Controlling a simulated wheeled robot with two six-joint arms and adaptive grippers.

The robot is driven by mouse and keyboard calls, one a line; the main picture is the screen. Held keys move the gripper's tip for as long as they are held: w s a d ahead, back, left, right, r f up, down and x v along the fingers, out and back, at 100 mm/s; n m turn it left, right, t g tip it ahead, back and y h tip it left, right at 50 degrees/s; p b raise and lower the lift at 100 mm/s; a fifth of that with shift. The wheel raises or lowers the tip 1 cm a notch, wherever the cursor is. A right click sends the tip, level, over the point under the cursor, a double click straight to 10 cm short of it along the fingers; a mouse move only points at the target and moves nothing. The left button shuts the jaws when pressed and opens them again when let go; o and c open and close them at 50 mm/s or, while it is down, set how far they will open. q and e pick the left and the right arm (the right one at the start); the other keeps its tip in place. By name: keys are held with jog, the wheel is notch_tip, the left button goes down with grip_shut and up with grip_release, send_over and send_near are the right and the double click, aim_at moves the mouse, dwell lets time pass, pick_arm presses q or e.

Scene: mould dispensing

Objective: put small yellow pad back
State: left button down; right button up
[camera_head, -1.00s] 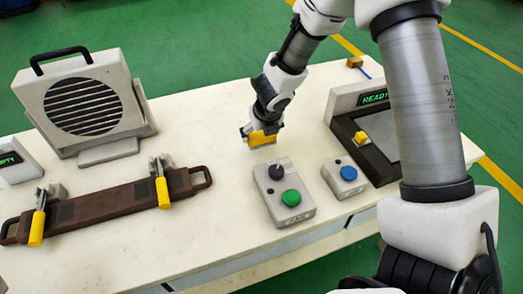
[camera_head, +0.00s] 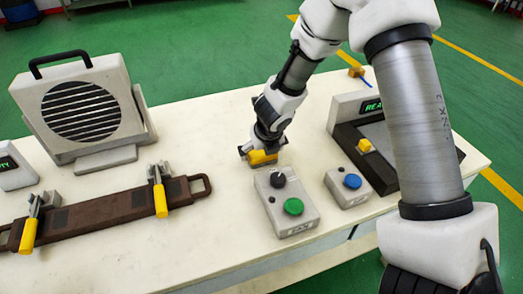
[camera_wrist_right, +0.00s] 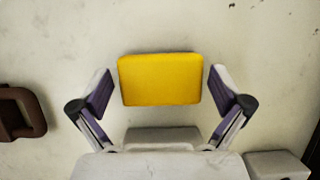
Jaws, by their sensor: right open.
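The small yellow pad (camera_head: 262,157) lies on or just above the pale table, behind the box with the green button. In the right wrist view the pad (camera_wrist_right: 160,79) shows as a flat yellow rectangle. My right gripper (camera_head: 262,152) is over it, pointing down. In the wrist view the right gripper (camera_wrist_right: 160,88) is open, with one finger on each side of the pad and a gap at both sides. My left gripper is in neither view.
A green-button box (camera_head: 287,223) and a blue-button box (camera_head: 348,187) stand nearby. A dark-framed station (camera_head: 384,179) with a small yellow block (camera_head: 364,145) is at right. A brown bar (camera_head: 100,211) with yellow-handled clamps and a grilled unit (camera_head: 80,112) are at left. The table's middle is clear.

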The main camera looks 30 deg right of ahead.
jog(key=shift+r+p, duration=0.35)
jog(key=p+v, duration=0.4)
jog(key=v, duration=0.7)
jog(key=shift+s+r, duration=0.25)
jog(key=shift+s, duration=0.05)
jog(key=shift+a, duration=0.1)
